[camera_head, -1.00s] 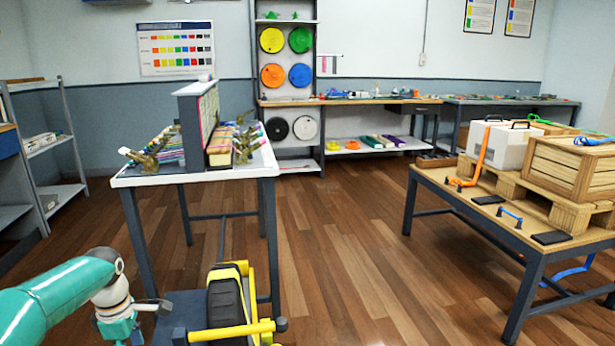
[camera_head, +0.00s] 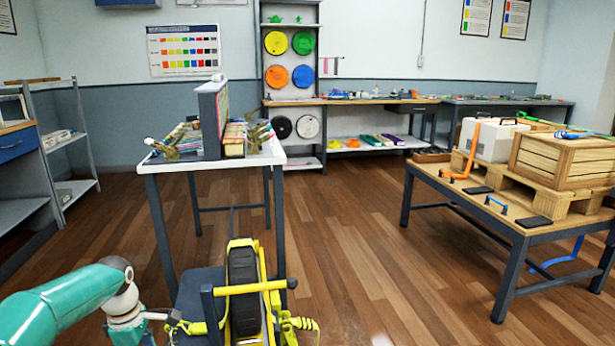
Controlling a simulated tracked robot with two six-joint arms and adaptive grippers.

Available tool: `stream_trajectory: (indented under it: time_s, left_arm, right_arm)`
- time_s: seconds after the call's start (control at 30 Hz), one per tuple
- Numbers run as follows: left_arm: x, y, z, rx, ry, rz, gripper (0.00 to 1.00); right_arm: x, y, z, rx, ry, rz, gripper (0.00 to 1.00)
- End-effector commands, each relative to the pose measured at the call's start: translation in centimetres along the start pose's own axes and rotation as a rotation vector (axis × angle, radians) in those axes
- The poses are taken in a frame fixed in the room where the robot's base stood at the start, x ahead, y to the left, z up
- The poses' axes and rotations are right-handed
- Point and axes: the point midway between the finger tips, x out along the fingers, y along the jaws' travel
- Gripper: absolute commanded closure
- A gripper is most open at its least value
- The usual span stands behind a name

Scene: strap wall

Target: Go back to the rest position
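My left arm comes in from the lower left, and my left gripper (camera_head: 143,328) is at the bottom edge, partly cut off. Its fingers are too small and cropped to tell open from shut. It is well in front of the white-topped table (camera_head: 262,158) and low. My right gripper is not in view.
A table (camera_head: 437,172) with a pallet, a white case (camera_head: 490,138), a wooden crate (camera_head: 565,160) and an orange strap (camera_head: 473,150) stands right. Grey shelves (camera_head: 75,190) stand left. The wooden floor (camera_head: 365,235) between the tables is clear.

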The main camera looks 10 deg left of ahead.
Motion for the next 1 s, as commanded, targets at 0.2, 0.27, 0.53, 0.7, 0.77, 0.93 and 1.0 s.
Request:
stream_trajectory:
  time_s: [0.2,0.27,0.53,0.7,0.77,0.93,1.0]
  left_arm:
    - [5.4,-0.5,3.0,0.175,-0.046,0.003,0.29]
    - [7.1,-0.8,4.0,0.233,-0.063,0.006,0.29]
    - [16.8,-4.1,10.2,0.568,-0.158,0.038,0.29]
    - [25.2,-10.0,15.7,0.879,-0.242,0.089,0.29]
    - [27.6,-12.4,17.3,0.986,-0.264,0.114,0.29]
    - [31.9,-18.5,20.1,1.218,-0.291,0.171,0.29]
    - [33.0,-20.7,20.7,1.294,-0.294,0.189,0.29]
  right_arm:
    - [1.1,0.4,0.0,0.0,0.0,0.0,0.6]
    - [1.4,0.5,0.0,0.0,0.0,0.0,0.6]
    - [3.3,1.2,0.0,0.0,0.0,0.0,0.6]
    - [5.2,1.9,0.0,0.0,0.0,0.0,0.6]
    - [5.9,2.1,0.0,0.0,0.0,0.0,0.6]
    - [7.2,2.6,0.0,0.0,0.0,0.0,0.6]
    - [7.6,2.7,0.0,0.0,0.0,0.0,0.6]
